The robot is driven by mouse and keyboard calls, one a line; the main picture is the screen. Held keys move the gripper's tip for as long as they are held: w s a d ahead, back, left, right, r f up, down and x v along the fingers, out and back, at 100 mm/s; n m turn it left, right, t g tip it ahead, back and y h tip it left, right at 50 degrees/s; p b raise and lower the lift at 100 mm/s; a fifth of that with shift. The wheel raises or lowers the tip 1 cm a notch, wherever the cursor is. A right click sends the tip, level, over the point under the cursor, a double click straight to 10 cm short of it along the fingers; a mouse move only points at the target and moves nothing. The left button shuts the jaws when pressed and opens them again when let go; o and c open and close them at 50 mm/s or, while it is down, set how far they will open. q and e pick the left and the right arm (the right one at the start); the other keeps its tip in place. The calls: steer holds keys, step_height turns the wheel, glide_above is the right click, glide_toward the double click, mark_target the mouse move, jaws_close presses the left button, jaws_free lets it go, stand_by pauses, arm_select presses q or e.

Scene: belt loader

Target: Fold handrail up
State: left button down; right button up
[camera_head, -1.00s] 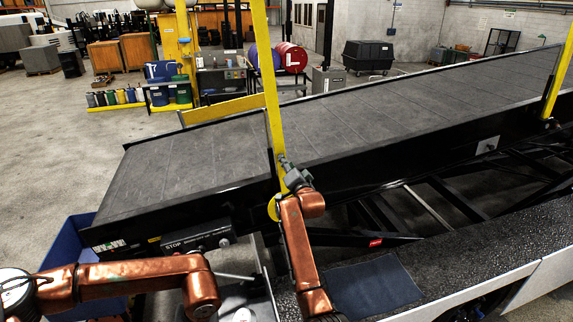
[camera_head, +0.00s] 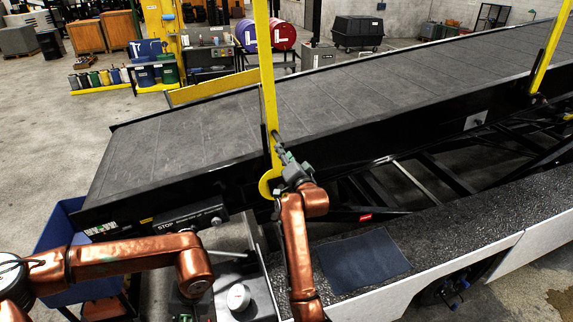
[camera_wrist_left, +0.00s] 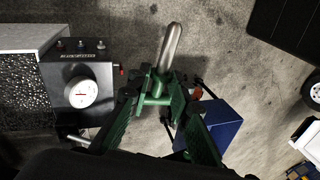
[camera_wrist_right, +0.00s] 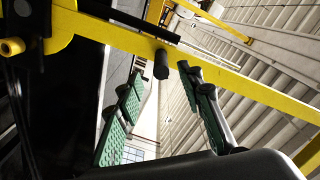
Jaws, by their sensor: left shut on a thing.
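The yellow handrail (camera_head: 265,70) stands as a near-upright post on the near side of the belt, with a rounded yellow foot (camera_head: 268,184). My right gripper (camera_head: 279,143) is close beside its lower part. In the right wrist view, the open green-padded fingers (camera_wrist_right: 158,98) face the yellow rail (camera_wrist_right: 215,68), with a dark peg (camera_wrist_right: 161,64) between them; contact is unclear. My left gripper (camera_wrist_left: 157,95) is shut on a silver handle (camera_wrist_left: 171,46) in the left wrist view. In the head view its fingers are not clearly visible.
The grey conveyor belt (camera_head: 200,135) runs up to the right, its black side frame (camera_head: 350,150) behind my right gripper. A control box with a STOP label (camera_head: 190,218) and a round white dial (camera_head: 238,297) are near. A blue bin (camera_head: 62,232) stands at left.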

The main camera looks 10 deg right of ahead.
steer(key=shift+s+d, duration=0.2)
steer(key=shift+s, duration=0.8)
